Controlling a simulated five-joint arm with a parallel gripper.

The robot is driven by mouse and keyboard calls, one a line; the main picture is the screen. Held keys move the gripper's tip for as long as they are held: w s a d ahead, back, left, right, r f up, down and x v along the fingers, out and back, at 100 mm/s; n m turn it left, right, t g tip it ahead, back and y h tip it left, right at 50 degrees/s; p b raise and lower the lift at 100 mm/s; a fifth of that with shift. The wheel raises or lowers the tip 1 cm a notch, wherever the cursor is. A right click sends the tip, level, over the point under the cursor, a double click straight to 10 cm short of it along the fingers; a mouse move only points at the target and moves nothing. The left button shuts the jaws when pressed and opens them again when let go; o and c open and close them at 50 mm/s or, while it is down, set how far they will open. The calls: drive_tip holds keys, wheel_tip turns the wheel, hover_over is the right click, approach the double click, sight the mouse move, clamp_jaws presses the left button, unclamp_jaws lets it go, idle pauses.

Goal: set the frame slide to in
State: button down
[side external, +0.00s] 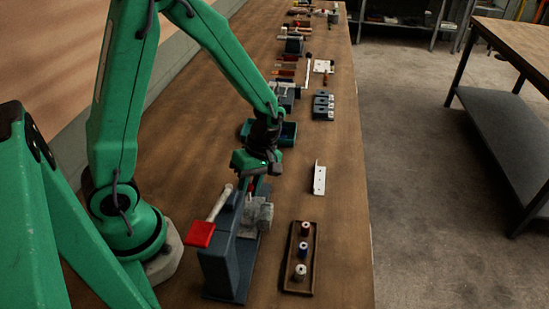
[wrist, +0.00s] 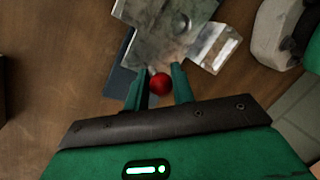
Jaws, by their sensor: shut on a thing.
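A blue-grey fixture (side external: 226,268) stands on the bench below my gripper. It carries a grey metal block (side external: 260,216) and a pale rod with a flat red end (side external: 200,234). My gripper (side external: 254,187) points down over the fixture, its fingers closed around a small red knob. In the wrist view the round red knob (wrist: 160,84) sits between the two green fingertips, in front of a mottled metal plate (wrist: 165,25). I take the knob to be the frame slide's handle; the slide itself is mostly hidden, and I cannot tell its position.
A brown tray (side external: 290,284) with several spools lies right of the fixture. A white bracket (side external: 319,180) lies beyond it. A teal bin (side external: 288,134) and a grey block with holes (side external: 323,106) stand farther back. Bare bench lies between the tray and the bracket.

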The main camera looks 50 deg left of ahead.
sight(248, 208)
drive_tip(key=shift+s+d, duration=1.1)
drive_tip(key=c, duration=1.2)
unclamp_jaws()
drive_tip(key=shift+v, duration=3.9)
drive_tip(key=shift+d, duration=0.15)
